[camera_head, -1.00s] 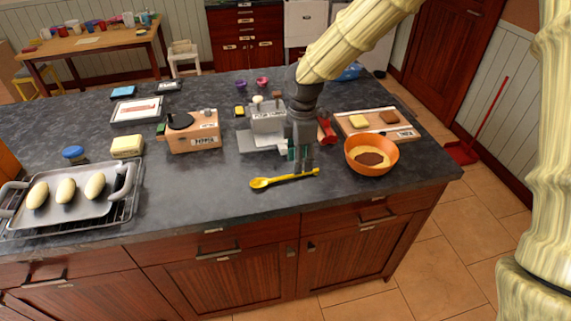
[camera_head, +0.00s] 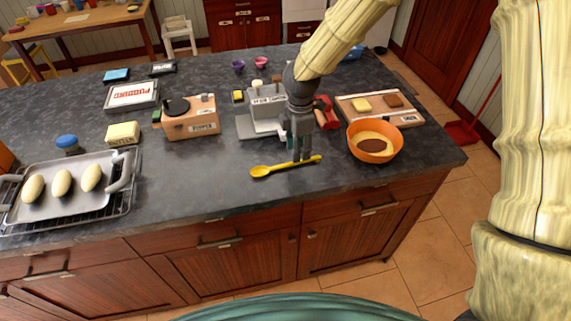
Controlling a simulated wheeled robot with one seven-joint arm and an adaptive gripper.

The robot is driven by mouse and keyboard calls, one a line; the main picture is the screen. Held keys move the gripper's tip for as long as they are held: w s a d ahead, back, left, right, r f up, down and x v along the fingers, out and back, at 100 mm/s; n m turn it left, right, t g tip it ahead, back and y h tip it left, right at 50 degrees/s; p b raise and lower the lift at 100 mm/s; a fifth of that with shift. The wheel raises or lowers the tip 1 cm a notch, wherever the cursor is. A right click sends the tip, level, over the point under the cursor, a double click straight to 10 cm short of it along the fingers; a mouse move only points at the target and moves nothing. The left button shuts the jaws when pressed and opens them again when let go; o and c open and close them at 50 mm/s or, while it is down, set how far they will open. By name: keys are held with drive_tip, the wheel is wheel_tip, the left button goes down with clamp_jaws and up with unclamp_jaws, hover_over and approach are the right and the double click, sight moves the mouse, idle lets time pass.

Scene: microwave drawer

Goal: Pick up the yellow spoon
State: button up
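The yellow spoon (camera_head: 272,171) lies on the dark countertop near its front edge, with its bowl to the left and its handle to the right. My gripper (camera_head: 302,158) points down over the right part of the spoon's handle. Its fingertips are at the handle or just above it; contact cannot be made out. The fingers are small in this view, and I cannot tell whether they are open or shut on the handle.
An orange bowl (camera_head: 374,141) stands close to the right of my gripper. A grey machine (camera_head: 262,112) is just behind it. A tray with bread loaves (camera_head: 62,187) is at the left. The counter left of the spoon is clear.

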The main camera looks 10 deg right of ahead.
sight(286, 166)
drive_tip(key=f, duration=0.1)
drive_tip(key=f+p, duration=0.1)
drive_tip(key=d+f, duration=0.1)
drive_tip(key=shift+w+f+p, duration=0.1)
drive_tip(key=shift+w+p, duration=0.15)
drive_tip(key=shift+p, duration=0.1)
drive_tip(key=shift+a+f, duration=0.1)
drive_tip(key=shift+f, duration=0.8)
clamp_jaws()
